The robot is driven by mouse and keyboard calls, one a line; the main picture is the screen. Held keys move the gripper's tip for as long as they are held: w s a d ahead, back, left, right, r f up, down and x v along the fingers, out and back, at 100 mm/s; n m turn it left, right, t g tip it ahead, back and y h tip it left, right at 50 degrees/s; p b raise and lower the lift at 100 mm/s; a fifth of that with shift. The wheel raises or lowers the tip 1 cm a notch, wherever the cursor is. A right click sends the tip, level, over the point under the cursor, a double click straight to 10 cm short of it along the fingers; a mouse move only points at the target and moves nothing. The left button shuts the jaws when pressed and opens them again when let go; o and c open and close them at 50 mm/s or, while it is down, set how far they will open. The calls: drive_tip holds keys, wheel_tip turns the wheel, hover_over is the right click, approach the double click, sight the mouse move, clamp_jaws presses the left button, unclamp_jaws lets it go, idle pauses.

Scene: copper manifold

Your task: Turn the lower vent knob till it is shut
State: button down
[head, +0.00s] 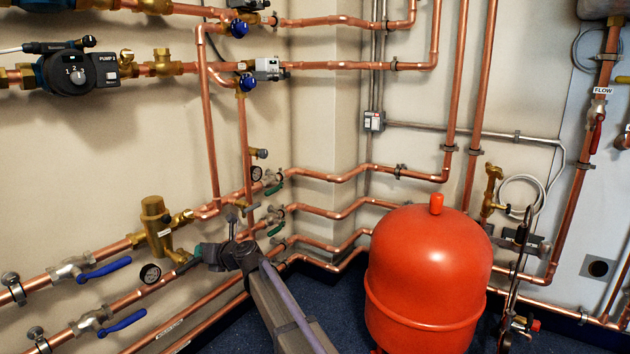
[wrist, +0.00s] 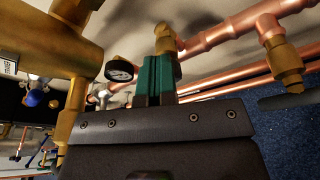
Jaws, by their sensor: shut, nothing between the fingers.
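My gripper (head: 187,264) is at the lower left pipes in the head view, just right of the brass cylinder. In the wrist view its two teal fingers (wrist: 155,80) are together with nothing between them. A small brass fitting (wrist: 165,40) on a copper pipe shows right beyond the fingertips. I cannot tell whether they touch it, or whether it carries the lower vent knob. I cannot make out that knob or its angle for sure; my gripper and arm cover part of this area. A small brass side fitting with a dark end (head: 260,153) sits higher up.
Blue lever valves (head: 105,269) sit further left. Copper pipes run behind. A red tank (head: 430,270) stands to the right on the dark floor.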

drive_tip(key=v, duration=0.2)
drive_tip(key=f+v, duration=0.1)
drive_tip(key=v, duration=0.2)
drive_tip(key=shift+s+d+p, duration=0.1)
drive_tip(key=shift+d+p, duration=0.15)
drive_tip(key=shift+p, duration=0.1)
drive_tip(key=shift+s, duration=0.1)
drive_tip(key=r+x, duration=0.1)
drive_tip(key=x, duration=0.5)
drive_tip(key=shift+w+r, duration=0.15)
drive_tip(key=shift+w, duration=0.1)
